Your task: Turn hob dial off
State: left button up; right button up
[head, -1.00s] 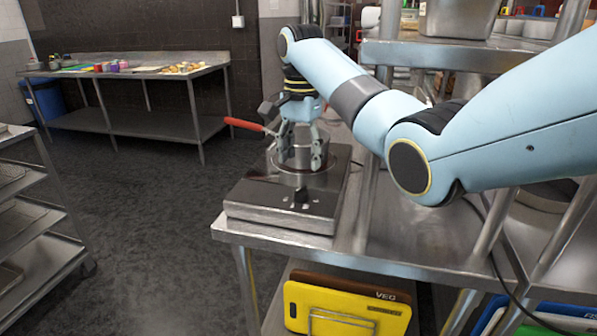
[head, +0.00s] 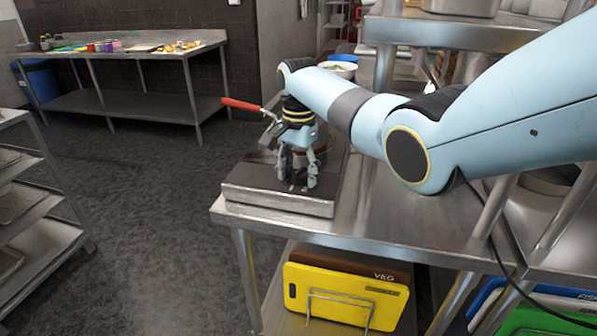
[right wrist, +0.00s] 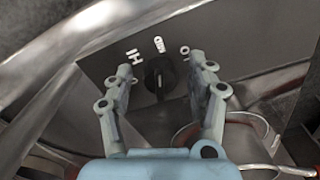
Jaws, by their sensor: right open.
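The hob (head: 275,204) is a low steel unit at the near left corner of the steel table. Its black dial (right wrist: 160,76) shows in the right wrist view on a dark panel marked HI, MED and LO. I cannot clearly tell which mark the dial points to. My right gripper (head: 297,184) is over the front of the hob, pointing down, with its fingers apart. In the right wrist view the fingers stand to either side of the dial, and contact cannot be made out. My left gripper is out of view.
A pan with a red handle (head: 240,103) is behind my gripper, mostly hidden. Yellow and brown chopping boards (head: 343,296) stand in a rack on the shelf below. A steel shelf (head: 450,40) rises at right. The floor (head: 150,230) at left is clear.

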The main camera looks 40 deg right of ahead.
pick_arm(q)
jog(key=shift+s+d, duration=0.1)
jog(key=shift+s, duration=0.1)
pick_arm(e)
jog(key=c, duration=1.1)
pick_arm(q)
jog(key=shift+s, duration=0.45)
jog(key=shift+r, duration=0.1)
